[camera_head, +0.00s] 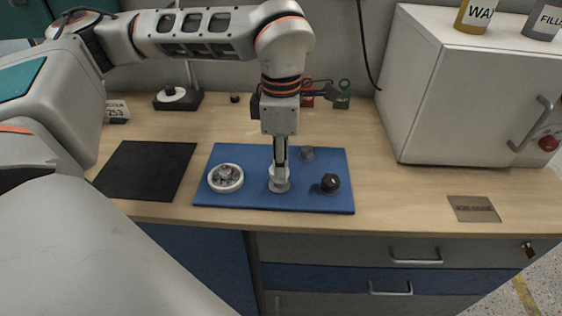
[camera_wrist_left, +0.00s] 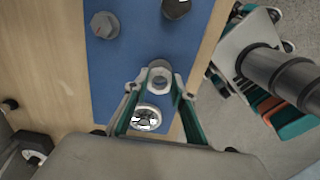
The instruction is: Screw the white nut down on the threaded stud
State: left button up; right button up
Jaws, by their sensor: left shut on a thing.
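My left gripper (camera_head: 280,168) points straight down over the blue mat (camera_head: 240,154). Its fingers are shut on the white nut (camera_head: 272,174), which sits low above a round grey base (camera_head: 280,187). The left wrist view shows the nut (camera_wrist_left: 160,70) as a pale ring with an opening, between the two fingertips (camera_wrist_left: 157,85). The threaded stud is hidden by the nut and fingers, so I cannot tell how far the nut is down on it. My right gripper is in neither view.
On the mat are a white round dish (camera_head: 239,178) with shiny contents, a black knob (camera_head: 330,183) and a grey knob (camera_head: 307,153). A black pad (camera_head: 146,170) lies to the left. A white cabinet (camera_head: 450,90) stands to the right. The bench front between mat and metal plate (camera_head: 474,209) is clear.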

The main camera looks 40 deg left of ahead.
pick_arm(q)
jog(key=shift+p, duration=0.35)
dwell(0.9)
jog(key=shift+f+b, duration=0.75)
jog(key=shift+f, duration=0.65)
jog(key=o, duration=1)
jog(key=shift+r, duration=0.15)
notch_tip(320, 180, up, 12)
jog(key=shift+f, duration=0.1)
